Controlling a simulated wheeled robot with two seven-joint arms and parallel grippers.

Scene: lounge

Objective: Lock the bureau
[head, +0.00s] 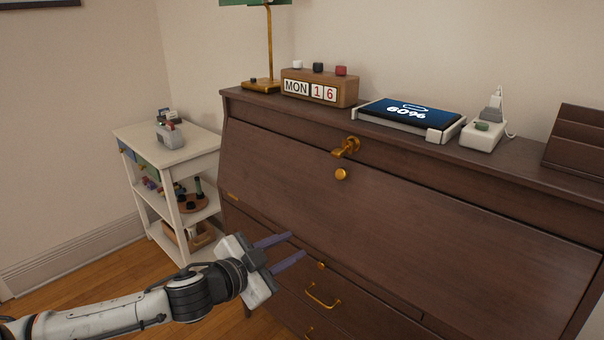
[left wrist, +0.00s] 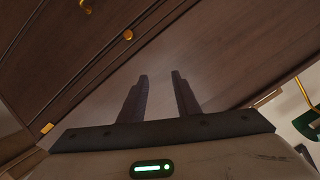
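The bureau (head: 440,215) is dark brown wood with its slanted front flap shut. A brass turning latch (head: 346,147) sits on the rail at the flap's top edge, its lever pointing left and slightly down. A round brass knob (head: 341,174) is on the flap just below it. My left gripper (head: 298,244) is open and empty, in front of the lower left of the bureau, apart from and below the latch. The left wrist view shows its two spread fingers (left wrist: 160,95) against the bureau's brown front (left wrist: 220,60). My right gripper is not in view.
On the bureau top stand a lamp (head: 269,45), a calendar block (head: 318,90), a tablet on a stand (head: 408,112), a white charger (head: 483,136) and a brown organizer (head: 590,145). Drawers with a brass handle (head: 322,298) lie below. A white shelf (head: 165,150) stands at left.

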